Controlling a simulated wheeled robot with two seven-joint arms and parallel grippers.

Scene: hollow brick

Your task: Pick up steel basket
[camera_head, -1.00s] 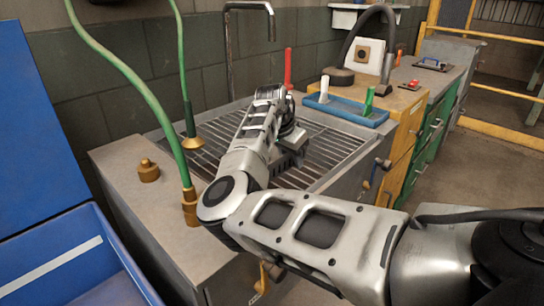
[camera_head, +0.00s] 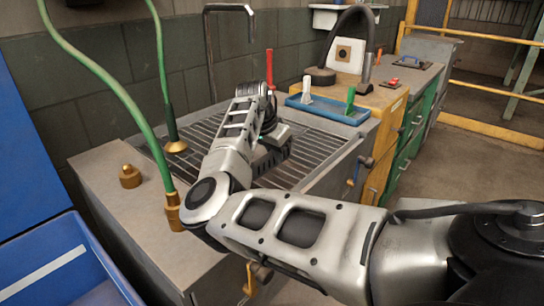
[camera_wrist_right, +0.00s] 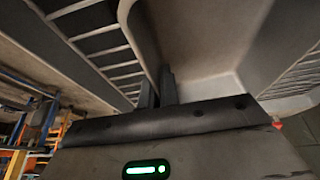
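I cannot single out a separate steel basket. A slatted steel grate (camera_head: 318,146) set in the grey bench may be part of it. My right gripper (camera_wrist_right: 158,88) is over the grate; in the head view its fingers are hidden behind my wrist. In the right wrist view two dark fingers stand close together at the edge of a pale grey metal panel (camera_wrist_right: 205,45), beside slatted metal bars (camera_wrist_right: 100,42). Whether they are shut on that edge is unclear. My left gripper is not in view.
A blue tray (camera_head: 328,115) with a white and a green bottle-like item stands behind the grate. A green hose (camera_head: 105,80) hangs at the left with a brass fitting (camera_head: 130,176) nearby. A blue bin (camera_head: 60,262) is at front left. Open floor (camera_head: 455,165) lies right.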

